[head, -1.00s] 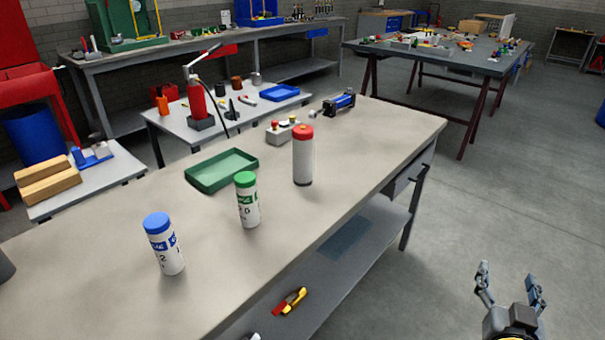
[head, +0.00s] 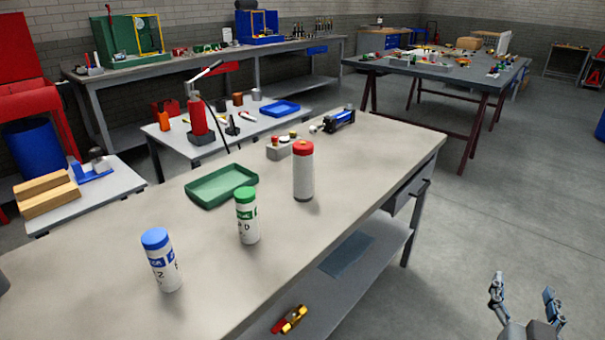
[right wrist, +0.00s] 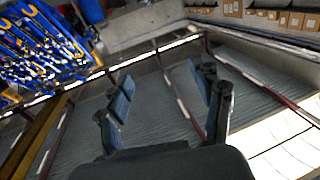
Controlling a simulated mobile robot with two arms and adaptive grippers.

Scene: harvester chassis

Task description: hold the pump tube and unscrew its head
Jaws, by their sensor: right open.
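A blue-and-black cylindrical device (head: 340,119) lies on its side near the far edge of the workbench (head: 370,165), with a pale knob at its left end. It looks like the pump tube, but it is too small to make out its head clearly. My right gripper (head: 525,300) is at the lower right of the head view, over the floor beside the bench and well apart from the device. It is open and empty. In the right wrist view its two fingers (right wrist: 165,100) stand wide apart with nothing between them. My left gripper is not in view.
White bottles with blue (head: 162,262), green (head: 247,218) and red (head: 303,172) caps stand on the bench. A green tray (head: 221,186) and a grey button box (head: 284,148) are behind them. A drawer hangs under the right edge. The bench front is clear.

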